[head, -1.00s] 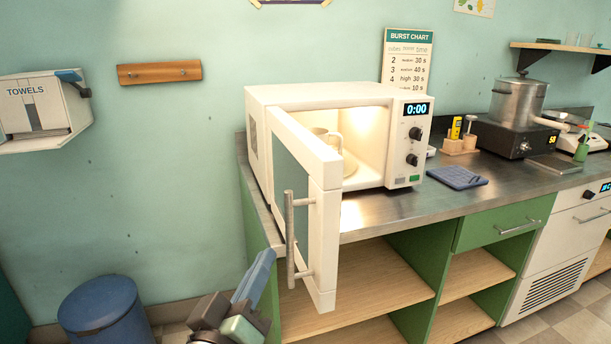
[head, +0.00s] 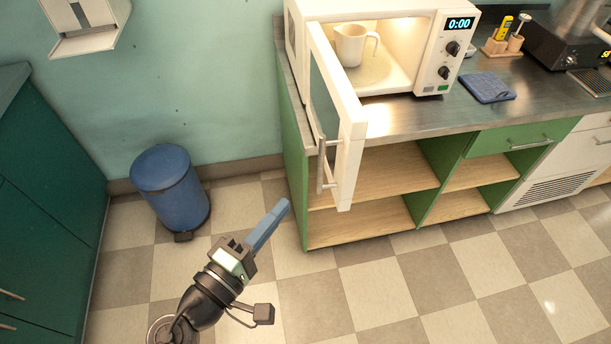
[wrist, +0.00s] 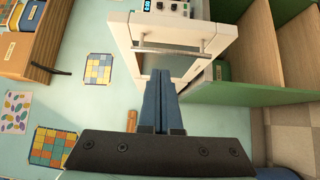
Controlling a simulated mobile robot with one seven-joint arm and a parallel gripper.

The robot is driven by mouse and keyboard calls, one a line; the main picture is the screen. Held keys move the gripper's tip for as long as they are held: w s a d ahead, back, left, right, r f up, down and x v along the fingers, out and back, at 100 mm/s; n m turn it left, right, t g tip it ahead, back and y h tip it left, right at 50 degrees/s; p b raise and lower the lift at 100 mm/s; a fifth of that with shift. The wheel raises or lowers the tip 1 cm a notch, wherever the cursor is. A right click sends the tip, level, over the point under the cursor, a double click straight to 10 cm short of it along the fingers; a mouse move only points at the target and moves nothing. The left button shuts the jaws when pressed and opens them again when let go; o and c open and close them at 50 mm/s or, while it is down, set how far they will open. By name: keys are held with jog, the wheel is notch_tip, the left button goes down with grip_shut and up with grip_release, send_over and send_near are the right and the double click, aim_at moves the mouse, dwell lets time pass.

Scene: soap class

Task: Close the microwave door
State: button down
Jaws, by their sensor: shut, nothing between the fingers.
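The white microwave (head: 432,50) stands on the metal counter with its interior lit. Its door (head: 350,140) is swung wide open toward the front, and a metal bar handle (head: 322,165) is on the door's outer face. A white jug (head: 352,44) stands inside. My gripper (head: 284,204) is shut and empty, low in front of the cabinet, to the left of the door and below it, apart from it. In the wrist view my gripper's blue fingers (wrist: 160,76) are together, pointing toward the door (wrist: 180,30) and its handle (wrist: 170,49).
A blue bin (head: 172,188) stands on the floor by the wall at left. A dark green cabinet (head: 40,190) is at the far left. A blue folded cloth (head: 487,86) lies on the counter (head: 400,119). The checkered floor (head: 400,275) in front is clear.

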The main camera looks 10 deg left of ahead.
jog(key=p, duration=0.2)
send_near(342, 159)
jog(key=w, duration=0.1)
jog(key=w+a, duration=0.1)
jog(key=w, duration=0.1)
jog(key=shift+w+a+r, duration=0.15)
jog(key=shift+w+a, duration=0.05)
jog(key=shift+a, duration=0.05)
jog(key=d, duration=0.1)
jog(key=w+d, duration=0.1)
jog(key=d, duration=0.1)
jog(key=shift+w+d+p, duration=0.1)
jog(key=shift+w+p, duration=0.15)
jog(key=shift+p, duration=0.1)
jog(key=shift+w+d, duration=0.15)
jog(key=shift+d, duration=0.3)
